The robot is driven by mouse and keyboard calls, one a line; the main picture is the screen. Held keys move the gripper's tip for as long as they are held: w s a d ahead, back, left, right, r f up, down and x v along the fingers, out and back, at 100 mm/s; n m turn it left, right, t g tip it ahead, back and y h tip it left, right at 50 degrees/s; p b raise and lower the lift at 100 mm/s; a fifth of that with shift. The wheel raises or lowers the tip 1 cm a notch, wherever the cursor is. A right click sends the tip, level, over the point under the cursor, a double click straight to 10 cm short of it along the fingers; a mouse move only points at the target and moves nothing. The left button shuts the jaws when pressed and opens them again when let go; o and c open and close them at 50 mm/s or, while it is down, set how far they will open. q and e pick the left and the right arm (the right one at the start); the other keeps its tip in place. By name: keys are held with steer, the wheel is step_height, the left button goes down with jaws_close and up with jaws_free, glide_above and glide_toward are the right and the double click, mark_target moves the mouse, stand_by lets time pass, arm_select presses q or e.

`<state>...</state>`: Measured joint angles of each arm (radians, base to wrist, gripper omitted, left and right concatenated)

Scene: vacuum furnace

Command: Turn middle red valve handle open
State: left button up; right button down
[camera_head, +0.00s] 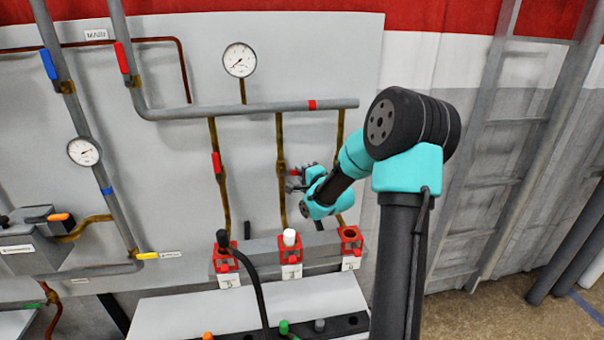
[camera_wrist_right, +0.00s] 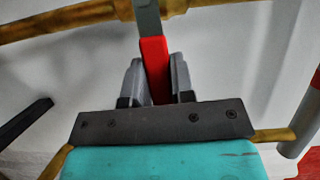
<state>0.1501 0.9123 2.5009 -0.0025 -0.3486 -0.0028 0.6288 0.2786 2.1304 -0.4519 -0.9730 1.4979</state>
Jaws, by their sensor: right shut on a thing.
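The middle red valve handle (camera_head: 294,172) sits on the middle brass pipe (camera_head: 281,150) below the grey horizontal pipe, and it points sideways to the right of the pipe. My right gripper (camera_head: 298,182) is at this handle, partly masking it. In the right wrist view the red handle (camera_wrist_right: 154,66) lies between the two grey fingers of my right gripper (camera_wrist_right: 158,80), which is shut on it. The handle's grey shank runs up to the brass pipe (camera_wrist_right: 85,18). My left gripper is not in view.
Another red handle (camera_head: 217,162) lies along the left brass pipe. A pressure gauge (camera_head: 240,60) stands above. Red blocks with a black cable (camera_head: 258,285) are below. My right arm hides part of the right brass pipe (camera_head: 340,130).

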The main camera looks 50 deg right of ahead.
steer(key=shift+a+r+n+g, duration=0.15)
steer(key=shift+r+n+g, duration=0.35)
steer(key=shift+r+n, duration=0.6)
steer(key=shift+w+a+r+n+g, duration=0.2)
steer(key=shift+r+n+g, duration=0.2)
steer(key=shift+n, duration=0.45)
steer(key=shift+w+a+r+n+g, duration=0.15)
steer(key=shift+r+n+g, duration=0.2)
steer(key=shift+n, duration=0.5)
steer(key=c, duration=1)
jaws_free()
steer(key=shift+o, duration=0.2)
steer(key=v, duration=1.7)
steer(key=shift+a, duration=0.35)
steer(key=shift+s, duration=0.1)
